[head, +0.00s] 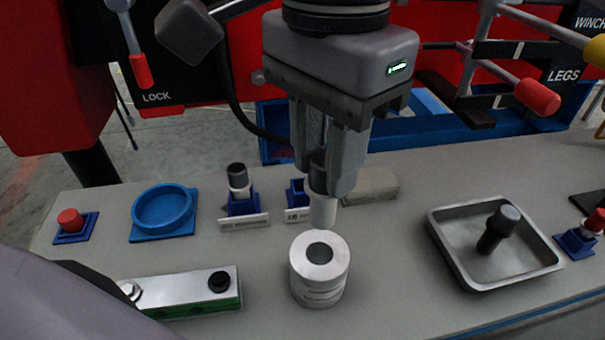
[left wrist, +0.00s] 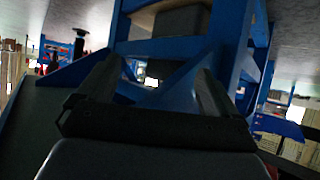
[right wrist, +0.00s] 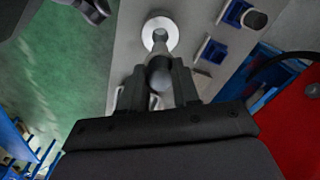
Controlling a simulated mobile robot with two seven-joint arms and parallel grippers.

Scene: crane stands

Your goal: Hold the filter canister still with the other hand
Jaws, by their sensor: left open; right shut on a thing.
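The filter canister (head: 318,284) is a silver cylinder with a round hole in its top, upright on the grey bench in the head view. It also shows from above in the right wrist view (right wrist: 160,24). My right gripper (head: 330,185) is shut on a pale cylinder with a dark upper part (head: 323,211), which points down just above the canister, apart from it as far as I can tell. My left gripper (left wrist: 153,85) is open and empty, facing blue framework away from the canister. Its fingertips are not visible in the head view.
A metal bar with a green side (head: 185,292) lies left of the canister. A metal tray (head: 450,215) with a dark knobbed piece is at right. Blue holders (head: 243,205) and a blue ring (head: 163,208) stand behind. Bare bench lies between canister and tray.

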